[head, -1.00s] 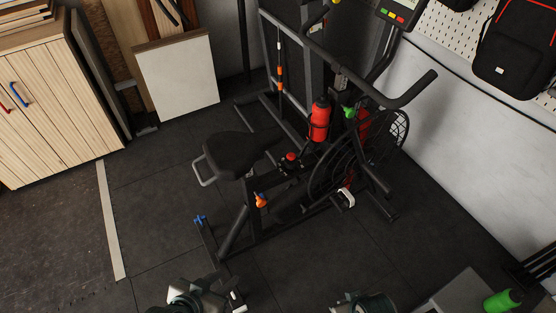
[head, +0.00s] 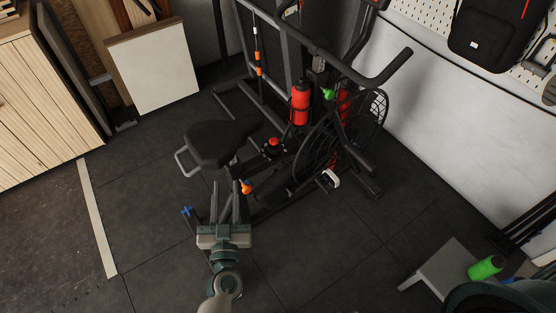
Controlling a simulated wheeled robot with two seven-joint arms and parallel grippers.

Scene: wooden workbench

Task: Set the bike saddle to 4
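The exercise bike has a black saddle (head: 218,143) with a grey handle loop at its rear. An orange knob (head: 246,187) sits on the frame below the saddle, and a red knob (head: 273,142) is just in front of the saddle. My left gripper (head: 226,186) is open and empty, its two fingers pointing up the picture, just left of the orange knob and below the saddle in the picture. I cannot tell whether it touches anything. It hides part of the lower rear frame. Scale numbers are not readable. My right gripper is out of view.
A red bottle (head: 300,104) is on the bike frame. A grey stool (head: 446,266) with a green bottle (head: 485,268) stands at lower right. A wooden cabinet (head: 40,110) and a white-faced panel (head: 152,66) are at left. Dark floor is clear around the bike.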

